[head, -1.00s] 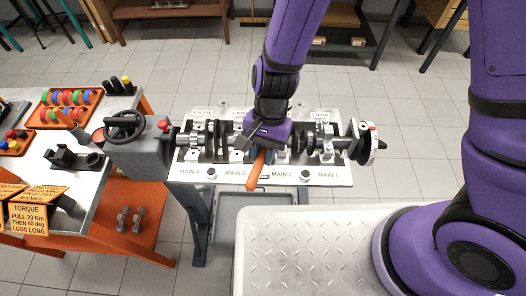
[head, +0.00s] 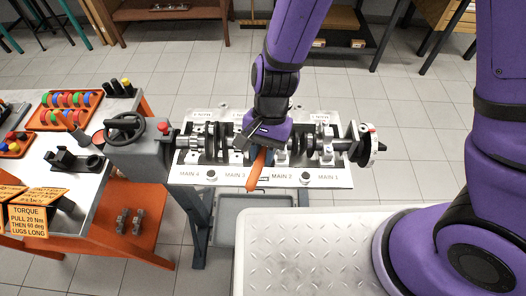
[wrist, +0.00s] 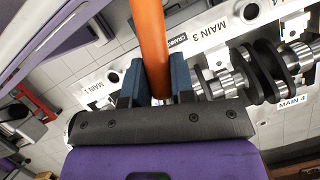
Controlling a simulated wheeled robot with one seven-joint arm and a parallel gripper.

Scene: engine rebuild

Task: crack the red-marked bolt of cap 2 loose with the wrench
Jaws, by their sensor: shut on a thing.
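My gripper (head: 263,155) points down over the middle of the crankshaft, between the MAIN 3 and MAIN 2 labels. It is shut on the orange handle of the wrench (head: 256,172), which slants toward the near edge of the plate. In the wrist view, the two blue-grey fingers of my gripper (wrist: 157,82) stand on either side of the orange wrench handle (wrist: 150,38). The wrench head, cap 2 and its red-marked bolt are hidden behind my gripper and wrist; I cannot tell how the head sits on the bolt.
The crankshaft (head: 327,147) lies along the pale labelled plate (head: 225,177). A grey unit with a black handwheel (head: 125,127) stands at its left end. A workbench with an orange parts tray (head: 64,122) is farther left. An orange TORQUE sign (head: 28,220) stands at its front.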

